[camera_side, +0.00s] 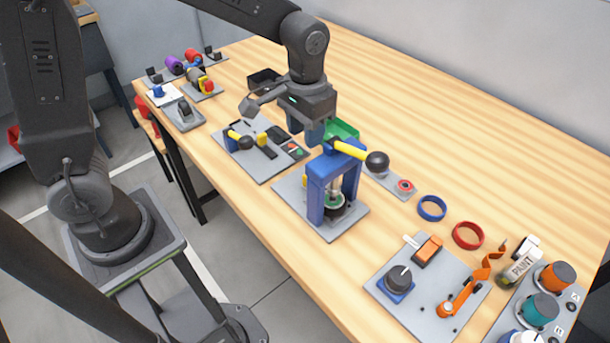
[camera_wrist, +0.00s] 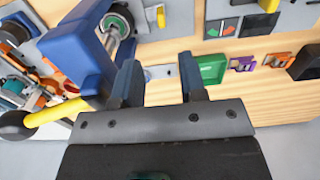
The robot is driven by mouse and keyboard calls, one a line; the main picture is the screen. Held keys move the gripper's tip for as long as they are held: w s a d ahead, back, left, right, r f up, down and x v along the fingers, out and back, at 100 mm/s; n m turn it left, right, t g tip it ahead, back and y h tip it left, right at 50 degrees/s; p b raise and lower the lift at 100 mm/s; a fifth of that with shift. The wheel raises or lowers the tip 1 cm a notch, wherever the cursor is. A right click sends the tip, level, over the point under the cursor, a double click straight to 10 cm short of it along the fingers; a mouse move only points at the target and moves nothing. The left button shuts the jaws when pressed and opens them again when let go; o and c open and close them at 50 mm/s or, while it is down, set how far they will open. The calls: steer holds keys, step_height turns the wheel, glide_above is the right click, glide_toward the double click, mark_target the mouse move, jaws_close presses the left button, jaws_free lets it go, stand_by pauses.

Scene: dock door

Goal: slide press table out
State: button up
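The press has a blue frame (camera_side: 316,190) on a grey base plate (camera_side: 290,200), with a yellow lever (camera_side: 348,150) ending in a black ball knob (camera_side: 377,162). The round dark and green press table (camera_side: 335,202) sits low between the frame's uprights, partly hidden by them. In the wrist view, the blue frame (camera_wrist: 75,45) fills the upper left and a round green-centred part (camera_wrist: 118,20) shows beside it. My gripper (camera_wrist: 160,78) is open, with nothing between its fingers. In the side view, my gripper (camera_side: 314,132) hangs close behind the top of the press; contact cannot be told.
A green bin (camera_side: 342,130) stands just behind the press. A grey panel (camera_side: 255,150) with another yellow lever lies to the left. Blue (camera_side: 432,208) and red (camera_side: 467,235) rings and a panel with a knob (camera_side: 397,280) lie to the right. The table's back right is clear.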

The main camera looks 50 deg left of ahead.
step_height(320, 180, down, 13)
steer(key=shift+r, duration=0.1)
stand_by(0.3)
jaws_close()
stand_by(0.5)
